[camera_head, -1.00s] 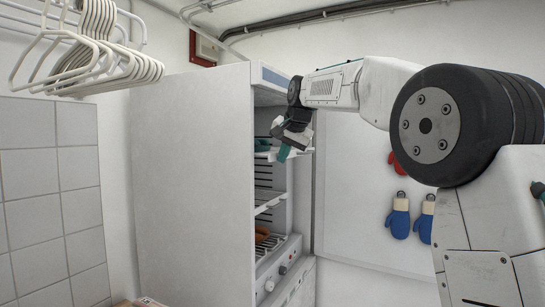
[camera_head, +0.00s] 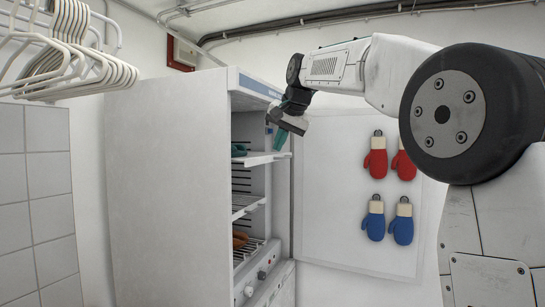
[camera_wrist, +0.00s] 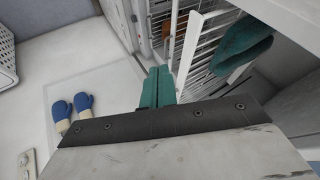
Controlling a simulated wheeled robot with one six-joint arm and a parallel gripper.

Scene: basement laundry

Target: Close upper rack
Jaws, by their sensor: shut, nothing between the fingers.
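The upper rack (camera_head: 268,158) is a white shelf in the tall white cabinet, sticking out through its open front. A teal item (camera_head: 238,150) lies on it, and it also shows in the wrist view (camera_wrist: 240,42). My gripper (camera_head: 281,140) is shut and empty, its teal fingers pointing down just above and to the right of the rack's front end. In the wrist view my shut fingers (camera_wrist: 158,86) are beside the rack's wire bars (camera_wrist: 205,75). I cannot tell whether they touch the rack. The cabinet's side wall hides the rack's rear.
A middle rack (camera_head: 245,207) and a lower rack with brown items (camera_head: 240,240) sit below. Control knobs (camera_head: 262,275) line the lower front. White hangers (camera_head: 70,50) hang at upper left. Red mittens (camera_head: 376,160) and blue mittens (camera_head: 375,222) hang on the wall panel at right.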

